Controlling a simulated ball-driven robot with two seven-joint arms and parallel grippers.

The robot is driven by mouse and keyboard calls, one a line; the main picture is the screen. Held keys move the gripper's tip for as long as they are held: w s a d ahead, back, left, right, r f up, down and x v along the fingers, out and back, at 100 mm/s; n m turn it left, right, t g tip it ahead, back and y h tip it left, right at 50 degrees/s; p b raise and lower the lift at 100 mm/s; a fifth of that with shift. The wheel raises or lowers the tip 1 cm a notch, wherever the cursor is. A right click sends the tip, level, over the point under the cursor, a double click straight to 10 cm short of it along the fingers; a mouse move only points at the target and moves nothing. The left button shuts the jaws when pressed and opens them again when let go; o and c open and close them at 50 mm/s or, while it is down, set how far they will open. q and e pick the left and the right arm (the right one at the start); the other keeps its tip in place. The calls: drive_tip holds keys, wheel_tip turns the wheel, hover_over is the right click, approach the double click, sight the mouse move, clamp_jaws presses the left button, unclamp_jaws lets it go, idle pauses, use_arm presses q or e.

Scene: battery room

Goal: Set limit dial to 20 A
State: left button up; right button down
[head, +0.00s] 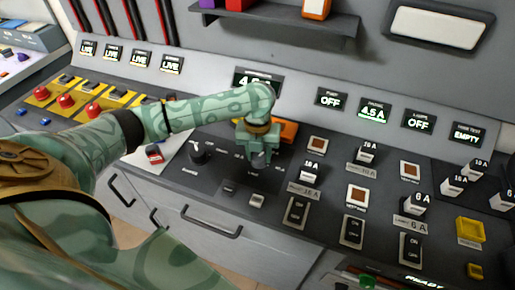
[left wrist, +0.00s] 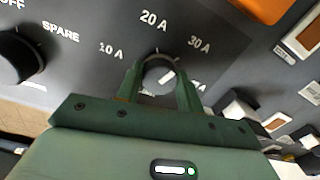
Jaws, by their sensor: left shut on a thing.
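The limit dial (left wrist: 158,72) is a round dark knob with a white mark, seen in the left wrist view. Labels 10 A, 20 A and 30 A stand around it, with another label at the lower right partly covered by a finger. The white mark slants toward the right side, away from the 20 A label at the top; its exact setting is hard to read. My left gripper (left wrist: 160,88) is shut on the dial, one finger on each side. In the head view my left gripper (head: 262,160) reaches down onto the panel and hides the dial.
A black spare knob (head: 199,152) sits left of the dial. An orange block (head: 288,130) is close behind my gripper. Switches (head: 297,210) and labelled plugs fill the panel to the right. A lit display (head: 258,79) above is partly covered by my arm. A shelf (head: 275,20) juts out higher up.

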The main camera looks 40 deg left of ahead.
use_arm(q)
drive_tip(key=n+p, duration=0.2)
drive_tip(key=p, duration=0.2)
drive_tip(key=n+p, duration=0.5)
drive_tip(key=p, duration=0.2)
drive_tip(key=shift+s+r+n+p, duration=0.1)
drive_tip(key=shift+r+n+p, duration=0.2)
drive_tip(key=shift+n, duration=0.1)
drive_tip(key=shift+f+n+p, duration=0.25)
drive_tip(key=shift+n+p, duration=0.85)
drive_tip(key=shift+n, duration=0.1)
use_arm(e)
wheel_tip(320, 180, up, 15)
drive_tip(key=w, duration=0.2)
drive_tip(key=shift+w+t, duration=0.25)
drive_tip(key=shift+t, duration=0.05)
drive_tip(key=shift+a, duration=0.1)
use_arm(q)
drive_tip(key=o, duration=1)
